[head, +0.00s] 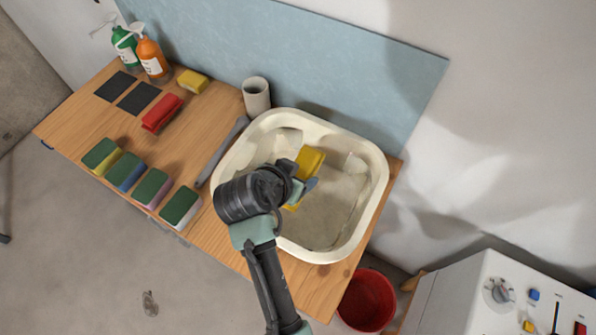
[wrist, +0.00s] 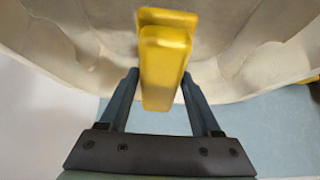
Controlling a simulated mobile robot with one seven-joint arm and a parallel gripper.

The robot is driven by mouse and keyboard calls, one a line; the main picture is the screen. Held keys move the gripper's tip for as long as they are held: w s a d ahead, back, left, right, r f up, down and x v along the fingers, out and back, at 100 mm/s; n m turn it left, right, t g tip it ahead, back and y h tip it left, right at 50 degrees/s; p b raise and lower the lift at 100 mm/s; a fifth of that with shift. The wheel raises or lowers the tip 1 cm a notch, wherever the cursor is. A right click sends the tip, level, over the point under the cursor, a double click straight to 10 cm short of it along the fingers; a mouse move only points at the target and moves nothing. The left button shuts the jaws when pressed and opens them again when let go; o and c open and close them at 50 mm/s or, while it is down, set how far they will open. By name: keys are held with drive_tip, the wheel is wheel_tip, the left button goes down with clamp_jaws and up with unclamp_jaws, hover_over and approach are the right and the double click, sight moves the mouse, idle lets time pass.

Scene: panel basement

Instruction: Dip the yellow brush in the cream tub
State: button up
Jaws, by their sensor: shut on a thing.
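The cream tub (head: 378,205) stands at the right end of the wooden bench, with what looks like clear water inside. My gripper (head: 304,187) is over the tub's interior and shut on the yellow brush (head: 311,158). In the wrist view the yellow brush (wrist: 165,62) sits between my two fingers, with the cream tub wall (wrist: 60,55) behind it. My wrist hides part of the tub's left side and part of the brush. I cannot tell whether the brush's lower end touches the tub or the water.
Several sponges (head: 151,188), a red item (head: 161,113), a yellow block (head: 192,82) and spray bottles (head: 152,58) are further left. A red bucket (head: 367,300) stands below.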

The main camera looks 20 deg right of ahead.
sight(298, 174)
drive_tip(key=shift+r, duration=0.1)
wheel_tip(298, 174, up, 10)
drive_tip(key=p, duration=0.9)
drive_tip(key=shift+f, duration=0.2)
idle(2.0)
wheel_tip(298, 174, up, 4)
drive_tip(key=p, duration=0.3)
idle(0.8)
